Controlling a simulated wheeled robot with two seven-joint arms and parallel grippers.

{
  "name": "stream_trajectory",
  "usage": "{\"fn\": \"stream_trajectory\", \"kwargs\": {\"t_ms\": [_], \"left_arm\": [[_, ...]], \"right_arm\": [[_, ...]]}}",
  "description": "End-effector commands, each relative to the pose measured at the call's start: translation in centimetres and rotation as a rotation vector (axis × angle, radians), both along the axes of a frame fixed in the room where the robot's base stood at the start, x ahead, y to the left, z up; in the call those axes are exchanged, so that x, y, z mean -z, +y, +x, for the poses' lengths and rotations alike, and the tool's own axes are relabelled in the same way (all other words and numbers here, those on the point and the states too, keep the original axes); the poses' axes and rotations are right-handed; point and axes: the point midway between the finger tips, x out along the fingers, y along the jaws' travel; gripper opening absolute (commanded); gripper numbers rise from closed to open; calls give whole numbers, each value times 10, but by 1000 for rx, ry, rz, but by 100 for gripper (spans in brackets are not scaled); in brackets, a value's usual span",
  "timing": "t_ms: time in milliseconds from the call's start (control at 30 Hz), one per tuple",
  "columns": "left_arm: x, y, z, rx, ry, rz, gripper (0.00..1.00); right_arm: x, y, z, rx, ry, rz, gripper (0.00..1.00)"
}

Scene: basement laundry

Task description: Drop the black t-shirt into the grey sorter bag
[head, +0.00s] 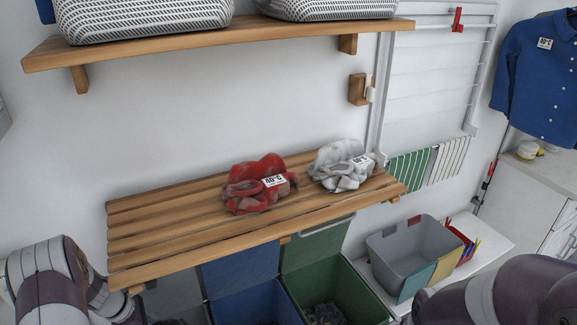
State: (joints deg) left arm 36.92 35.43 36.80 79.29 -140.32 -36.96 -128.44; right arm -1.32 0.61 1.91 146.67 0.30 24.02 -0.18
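I cannot make out a black t-shirt for certain. A dark grey crumpled cloth (326,315) lies inside the green sorter bag (358,290), cut by the bottom edge. A grey panel (178,292) shows below the slatted shelf at the left of the blue sorter bag (255,305); it seems to belong to the grey sorter bag, whose inside is mostly out of view. Parts of my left arm show at the lower left and of my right arm at the lower right. Neither gripper's fingers are in view.
On the slatted wooden shelf (150,235) lie a red cloth bundle (255,185) and a white-grey one (338,168), both tagged. A grey tub (395,245) stands right of the bags. The shelf's left half is bare and overhangs the bags.

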Motion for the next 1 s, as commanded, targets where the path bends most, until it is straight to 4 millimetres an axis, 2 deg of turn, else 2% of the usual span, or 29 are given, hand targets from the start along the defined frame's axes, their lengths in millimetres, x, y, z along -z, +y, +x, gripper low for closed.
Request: {"fn": "stream_trajectory", "kwargs": {"t_ms": [167, 433, 533, 767, 800, 833, 867, 1000], "left_arm": [[17, 0, 0, -23, 6, -2, 0], [56, 0, 0, -21, 5, -1, 0], [61, 0, 1, -21, 5, -1, 0], [59, 0, 1, -20, 5, -1, 0], [59, 0, 1, -20, 5, -1, 46], [59, 0, 0, -20, 5, -1, 56], [59, 0, 0, -20, 5, -1, 63], [60, 0, 1, -20, 5, -1, 63]], "right_arm": [[14, 0, 0, 0, 0, 0, 43], [46, 0, 0, 0, 1, 0, 43], [50, 0, 0, 0, 1, 0, 43], [48, 0, 0, 0, 0, 0, 43], [48, 0, 0, 0, 0, 0, 43], [48, 0, 0, 0, 0, 0, 43], [48, 0, 0, 0, 0, 0, 43], [48, 0, 0, 0, 0, 0, 43]]}}
